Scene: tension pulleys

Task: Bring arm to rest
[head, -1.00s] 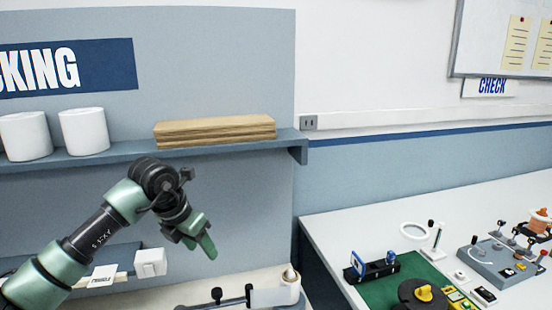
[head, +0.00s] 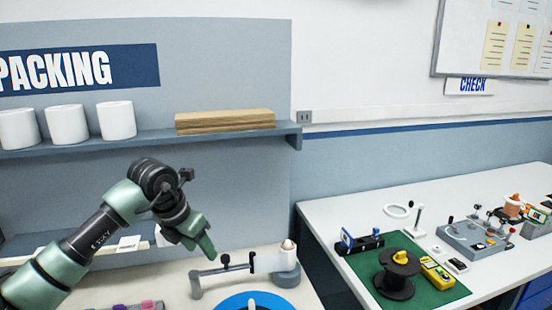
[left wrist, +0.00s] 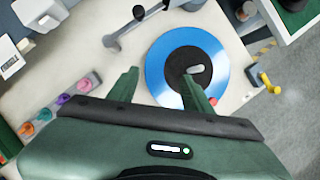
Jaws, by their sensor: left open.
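My left arm comes in from the left in the head view, bent at a dark joint, with the left gripper (head: 205,246) pointing down and to the right over the packing table (head: 150,284). In the left wrist view the two green fingers of the left gripper (left wrist: 160,88) stand wide apart with nothing between them. Beyond the fingers a blue disc with a black centre (left wrist: 160,68) lies on the table. The disc also shows at the bottom edge of the head view (head: 232,302). My right gripper is in neither view.
A grey stand with a rod and a white roll (head: 287,262) is right of the gripper. Small coloured pieces in a rack (left wrist: 55,112) lie at left in the wrist view. At right, a table holds a green mat (head: 435,294) with a black spool (head: 397,276). A shelf (head: 160,140) runs behind.

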